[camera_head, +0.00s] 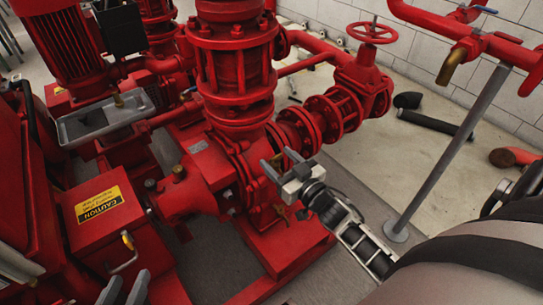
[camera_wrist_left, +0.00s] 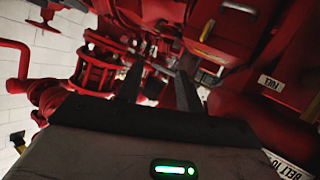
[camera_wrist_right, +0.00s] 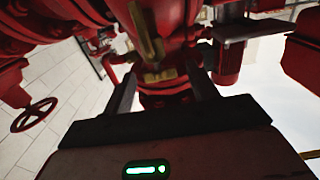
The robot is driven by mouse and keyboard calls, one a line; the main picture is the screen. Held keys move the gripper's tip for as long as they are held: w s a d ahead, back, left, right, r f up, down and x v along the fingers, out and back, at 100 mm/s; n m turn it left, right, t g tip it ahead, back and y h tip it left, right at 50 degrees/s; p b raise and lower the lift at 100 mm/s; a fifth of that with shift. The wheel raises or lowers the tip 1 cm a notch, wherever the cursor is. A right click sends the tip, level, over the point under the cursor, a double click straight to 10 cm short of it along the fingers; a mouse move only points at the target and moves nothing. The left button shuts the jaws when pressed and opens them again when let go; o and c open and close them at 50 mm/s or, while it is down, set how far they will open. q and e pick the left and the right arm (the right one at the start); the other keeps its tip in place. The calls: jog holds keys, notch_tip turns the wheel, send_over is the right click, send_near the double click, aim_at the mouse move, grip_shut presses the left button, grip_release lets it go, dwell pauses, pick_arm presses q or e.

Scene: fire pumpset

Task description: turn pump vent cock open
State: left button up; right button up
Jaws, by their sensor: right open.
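A brass cock with a long lever (camera_wrist_right: 145,32) is on the red pump in the right wrist view, ahead of and between my right gripper's fingers. Its brass body (camera_wrist_right: 160,75) sits lower in that view. My right gripper (camera_head: 281,163) is open in front of the pump casing (camera_head: 238,165) in the head view; the fingers (camera_wrist_right: 163,92) look empty and apart from the lever. My left gripper (camera_head: 124,287) is open and empty at the bottom left.
A red handwheel valve (camera_head: 371,32) is at the back. A grey post (camera_head: 450,150) stands right of my right arm. Bare floor (camera_head: 370,150) lies between.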

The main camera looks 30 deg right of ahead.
aim_at(277, 158)
jog(key=shift+w+a+b, duration=0.15)
jog(key=shift+w+b, duration=0.15)
jog(key=shift+w, duration=1.45)
pick_arm(q)
jog(key=shift+d+r, duration=0.1)
jog(key=shift+r, duration=0.25)
pick_arm(e)
jog(key=c, duration=1)
pick_arm(q)
jog(key=shift+s, duration=0.1)
